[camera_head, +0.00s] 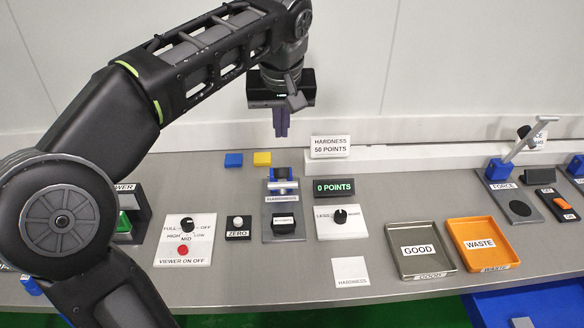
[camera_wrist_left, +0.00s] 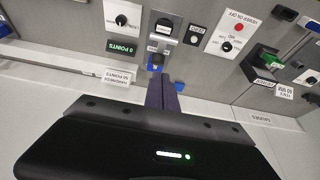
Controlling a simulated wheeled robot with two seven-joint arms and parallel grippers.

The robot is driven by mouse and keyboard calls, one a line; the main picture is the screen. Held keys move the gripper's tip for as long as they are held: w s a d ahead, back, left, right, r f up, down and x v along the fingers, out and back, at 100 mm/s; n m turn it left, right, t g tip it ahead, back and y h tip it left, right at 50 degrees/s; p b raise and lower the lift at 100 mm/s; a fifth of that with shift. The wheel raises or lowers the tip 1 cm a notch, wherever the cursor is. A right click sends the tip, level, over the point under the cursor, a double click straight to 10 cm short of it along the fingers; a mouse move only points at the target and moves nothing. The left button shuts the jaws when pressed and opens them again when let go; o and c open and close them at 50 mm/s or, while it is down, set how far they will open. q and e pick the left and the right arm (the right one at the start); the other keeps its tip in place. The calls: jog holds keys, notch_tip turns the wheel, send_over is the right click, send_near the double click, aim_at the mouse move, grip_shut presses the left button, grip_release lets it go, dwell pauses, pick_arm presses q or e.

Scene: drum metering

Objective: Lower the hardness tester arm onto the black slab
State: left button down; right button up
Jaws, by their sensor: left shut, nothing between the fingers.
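The hardness tester stands on a grey plate (camera_head: 282,236) in the middle of the bench. Its silver and blue arm part (camera_head: 282,186) is at the plate's back, and the black slab (camera_head: 285,226) with a white label lies at its front. A gap shows between them; the arm's exact tilt is hard to tell. The tester also shows upside down in the left wrist view (camera_wrist_left: 165,28). My left gripper (camera_head: 281,133) is shut and empty, pointing down above and behind the tester, apart from it. Its dark fingers show in the left wrist view (camera_wrist_left: 163,88). My right gripper is not in view.
A "0 POINTS" display (camera_head: 334,188) and a knob panel (camera_head: 341,222) stand right of the tester, the ZERO button (camera_head: 238,224) left. Blue (camera_head: 233,160) and yellow (camera_head: 262,159) blocks lie behind. GOOD (camera_head: 407,270) and WASTE (camera_head: 500,258) trays are at front right.

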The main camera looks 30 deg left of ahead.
pick_arm(q)
jog(key=f+b, duration=0.1)
jog(key=b, duration=0.5)
send_over(283, 183)
jog(key=f, duration=0.6)
jog(key=shift+w+a, duration=0.15)
jog(key=shift+w, duration=0.1)
jog(key=x, duration=0.3)
jog(key=shift+w+a, duration=0.1)
jog(key=shift+s+d+f, duration=0.2)
jog(key=shift+s+f, duration=0.1)
jog(key=shift+f, duration=0.2)
jog(key=shift+s+d+f, duration=0.15)
jog(key=shift+s+f, duration=0.1)
jog(key=shift+f, duration=0.3)
jog(key=shift+s+d+f, duration=0.15)
jog(key=shift+d+f, duration=0.05)
jog(key=shift+f, duration=0.4)
